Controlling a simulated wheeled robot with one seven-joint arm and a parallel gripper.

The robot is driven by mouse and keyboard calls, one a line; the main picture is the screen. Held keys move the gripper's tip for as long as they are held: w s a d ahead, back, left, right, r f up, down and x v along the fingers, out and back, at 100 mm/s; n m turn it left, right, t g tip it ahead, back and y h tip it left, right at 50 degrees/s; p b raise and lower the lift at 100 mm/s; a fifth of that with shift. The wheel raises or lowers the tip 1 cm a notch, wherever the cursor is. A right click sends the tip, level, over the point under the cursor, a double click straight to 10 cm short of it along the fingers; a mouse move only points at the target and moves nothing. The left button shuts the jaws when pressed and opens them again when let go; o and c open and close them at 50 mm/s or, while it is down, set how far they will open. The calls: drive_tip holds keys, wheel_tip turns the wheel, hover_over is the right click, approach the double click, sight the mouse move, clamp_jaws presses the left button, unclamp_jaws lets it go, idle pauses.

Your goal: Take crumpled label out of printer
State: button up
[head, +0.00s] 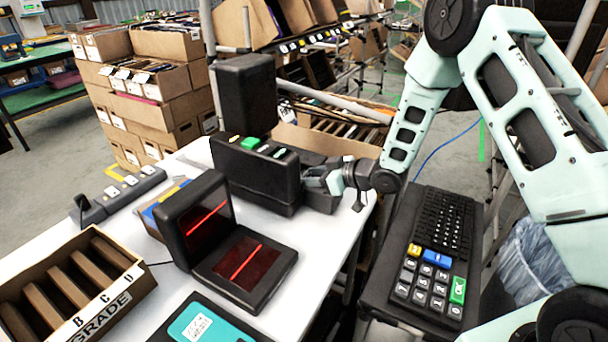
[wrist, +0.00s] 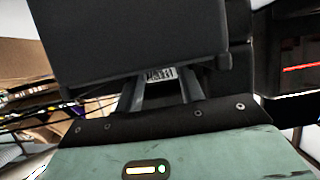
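The printer (head: 252,176) is a black box with a green button on top, standing at the far end of the white table; a black upright part (head: 246,92) rises behind it. My gripper (head: 312,180) is at the printer's right side, its fingertips hard to see there. In the wrist view, my gripper's two fingers (wrist: 162,84) are spread apart and reach under a dark block, the printer (wrist: 130,40). A white label with dark printed marks (wrist: 160,74) shows between the fingers. Its far part and the fingertips are hidden, and no grip on it shows.
A black scanner with red lines (head: 240,262) stands in front of the printer. A "GRADE" carton (head: 118,318) is at the lower left, a power strip (head: 122,194) behind it. A keypad stand (head: 425,290) is right of the table. Stacked cartons (head: 160,95) are behind.

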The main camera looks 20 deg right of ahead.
drive_tip(key=c, duration=0.6)
drive_tip(key=shift+c, duration=0.2)
drive_tip(key=shift+r, duration=0.1)
